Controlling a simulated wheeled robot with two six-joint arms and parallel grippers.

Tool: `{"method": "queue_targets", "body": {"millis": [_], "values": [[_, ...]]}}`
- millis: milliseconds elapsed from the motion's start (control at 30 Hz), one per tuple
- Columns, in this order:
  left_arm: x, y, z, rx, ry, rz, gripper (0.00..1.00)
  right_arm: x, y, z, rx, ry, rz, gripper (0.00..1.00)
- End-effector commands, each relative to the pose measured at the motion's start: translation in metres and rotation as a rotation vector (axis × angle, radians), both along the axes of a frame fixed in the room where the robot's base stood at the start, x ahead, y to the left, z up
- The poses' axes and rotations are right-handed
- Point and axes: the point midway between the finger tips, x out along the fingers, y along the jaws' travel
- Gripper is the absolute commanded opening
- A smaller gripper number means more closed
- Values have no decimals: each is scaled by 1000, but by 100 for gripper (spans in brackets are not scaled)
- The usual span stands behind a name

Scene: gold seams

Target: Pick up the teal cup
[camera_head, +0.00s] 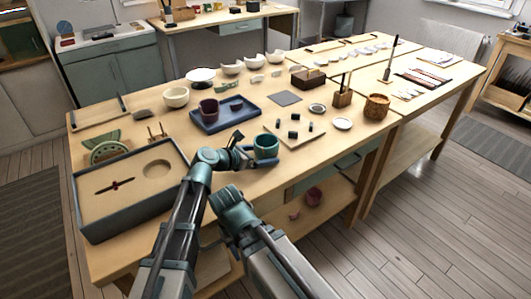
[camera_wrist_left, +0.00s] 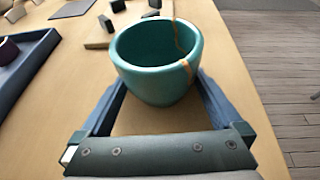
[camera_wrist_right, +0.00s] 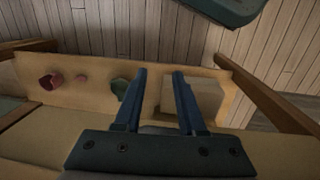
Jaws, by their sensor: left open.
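The teal cup (camera_head: 266,146) stands upright on the wooden table near its front edge. In the left wrist view the teal cup (camera_wrist_left: 158,62) has an orange-gold seam down its right side. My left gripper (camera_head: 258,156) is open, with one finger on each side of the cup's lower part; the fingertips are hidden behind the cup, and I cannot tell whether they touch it. The left fingers (camera_wrist_left: 160,103) also show in the left wrist view. My right gripper (camera_wrist_right: 158,75) is open and empty in the right wrist view, pointing down over the lower shelf.
A blue tray (camera_head: 213,128) holding a dark purple cup (camera_head: 209,108) lies left of the teal cup. A board (camera_head: 271,128) with small dark blocks lies just behind it. A large grey-rimmed tray (camera_head: 104,229) fills the left front. A pinkish-red pot (camera_wrist_right: 50,81) stands on the lower shelf (camera_wrist_right: 100,70).

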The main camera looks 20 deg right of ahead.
Motion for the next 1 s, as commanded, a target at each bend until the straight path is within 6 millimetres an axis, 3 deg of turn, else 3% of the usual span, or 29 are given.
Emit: {"method": "queue_targets", "body": {"millis": [100, 400, 733, 1000], "values": [[0, 1, 1, 0, 0, 0, 98, 0, 0, 1, 0, 0, 0, 40], [-1, 1, 1, 0, 0, 0, 45, 0, 0, 1, 0, 0, 0, 40], [0, 1, 3, 0, 0, 0, 45, 0, 0, 3, 0, 0, 0, 40], [1, 6, 18, 0, 1, 0, 45, 0, 0, 18, 0, 0, 0, 40]]}}
